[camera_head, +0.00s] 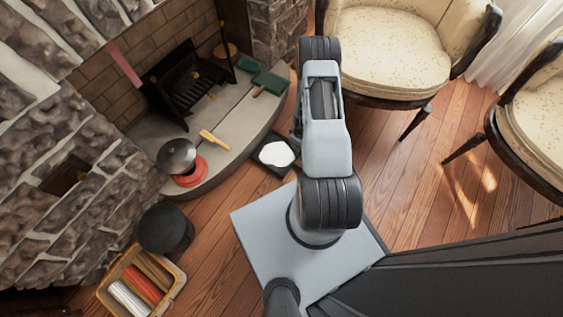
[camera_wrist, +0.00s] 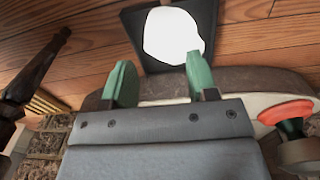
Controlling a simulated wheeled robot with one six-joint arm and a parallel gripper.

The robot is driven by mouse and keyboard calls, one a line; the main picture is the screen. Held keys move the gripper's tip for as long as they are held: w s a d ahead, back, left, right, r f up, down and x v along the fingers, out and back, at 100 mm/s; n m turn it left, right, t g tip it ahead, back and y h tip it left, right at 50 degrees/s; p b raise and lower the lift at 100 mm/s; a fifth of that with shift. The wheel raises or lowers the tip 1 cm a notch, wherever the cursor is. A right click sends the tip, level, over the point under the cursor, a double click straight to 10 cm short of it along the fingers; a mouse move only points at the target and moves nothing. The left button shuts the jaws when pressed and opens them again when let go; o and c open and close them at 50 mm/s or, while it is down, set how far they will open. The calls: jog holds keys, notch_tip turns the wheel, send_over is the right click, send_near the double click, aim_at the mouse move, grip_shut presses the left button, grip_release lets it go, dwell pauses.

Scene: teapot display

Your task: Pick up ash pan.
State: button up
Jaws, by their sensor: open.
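The ash pan (camera_head: 278,171) looks like a small dark square tray with a white heap in it. It lies on the wood floor just off the curved hearth edge, left of my arm in the head view. In the wrist view the pan (camera_wrist: 133,28) is at the top, beyond my gripper (camera_wrist: 160,77). My gripper's two green-padded fingers are apart with nothing between them. The right fingertip overlaps the pan's near edge in the picture; I see no grip on it. In the head view my arm hides the gripper.
A grey stone hearth (camera_head: 225,165) holds a black grate (camera_head: 190,82), a green dustpan (camera_head: 270,82), a yellow-handled brush (camera_head: 214,140) and a dark pot on a red base (camera_head: 187,170). A black bucket (camera_head: 165,228) and a log crate (camera_head: 176,290) stand left. Armchairs (camera_head: 390,50) stand right.

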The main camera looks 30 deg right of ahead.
jog(key=b, duration=0.4)
send_over(299, 164)
notch_tip(299, 164, down, 13)
jog(key=shift+s+r, duration=0.1)
jog(key=shift+s, duration=0.05)
jog(key=shift+d+f+b, duration=0.15)
jog(key=shift+f+b, duration=2.1)
jog(key=shift+f, duration=1.15)
jog(key=shift+r, duration=0.1)
jog(key=shift+c, duration=0.5)
grip_shut()
